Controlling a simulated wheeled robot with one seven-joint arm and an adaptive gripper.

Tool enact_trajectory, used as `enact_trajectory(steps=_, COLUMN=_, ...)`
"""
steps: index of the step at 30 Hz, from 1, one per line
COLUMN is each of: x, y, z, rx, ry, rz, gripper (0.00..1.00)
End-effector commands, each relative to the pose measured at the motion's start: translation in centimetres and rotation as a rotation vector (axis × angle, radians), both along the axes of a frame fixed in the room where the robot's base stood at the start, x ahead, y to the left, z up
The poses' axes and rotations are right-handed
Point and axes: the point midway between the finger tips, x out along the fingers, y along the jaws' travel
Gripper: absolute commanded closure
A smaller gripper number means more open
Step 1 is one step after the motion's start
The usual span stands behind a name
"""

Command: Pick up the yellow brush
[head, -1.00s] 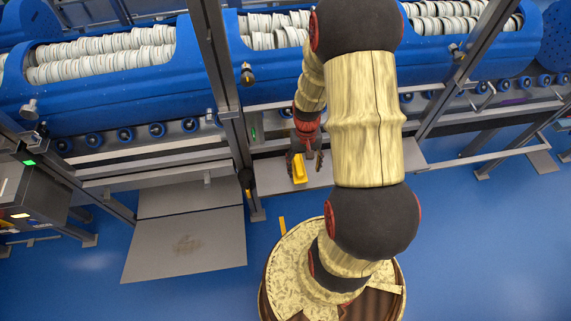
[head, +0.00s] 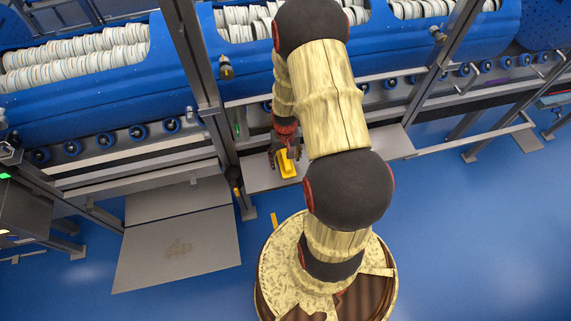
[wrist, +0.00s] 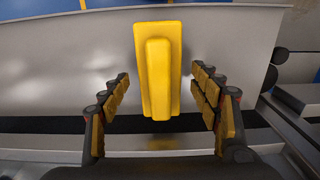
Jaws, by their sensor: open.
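The yellow brush (head: 287,165) lies on a grey metal shelf (head: 345,160) below the blue tubs. In the wrist view the brush (wrist: 158,70) is a flat yellow plate with a raised block handle, its long side running up the picture. My gripper (head: 286,158) is just above it. In the wrist view my gripper (wrist: 162,98) is open, with one finger to the left and one to the right of the brush's near part. Gaps show on both sides and neither finger appears to touch it. The far end of the brush extends beyond the fingertips. Its underside is hidden.
Blue tubs (head: 85,105) filled with stacked pale rings stand on rollers behind the shelf. A grey upright post (head: 210,105) rises left of my gripper. A grey plate (head: 178,245) lies at lower left. Blue floor (head: 470,240) is open to the right.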

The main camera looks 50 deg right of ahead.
Motion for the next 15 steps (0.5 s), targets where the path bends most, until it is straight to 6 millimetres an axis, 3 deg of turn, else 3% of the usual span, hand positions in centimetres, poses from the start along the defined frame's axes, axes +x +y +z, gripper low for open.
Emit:
enact_trajectory(steps=6, x=0.09, y=-0.05, z=-0.07, rx=-0.001, ry=-0.002, rz=0.0, gripper=0.37)
enact_trajectory(steps=15, x=0.08, y=-0.05, z=-0.06, rx=-0.001, ry=-0.002, rz=0.0, gripper=0.54)
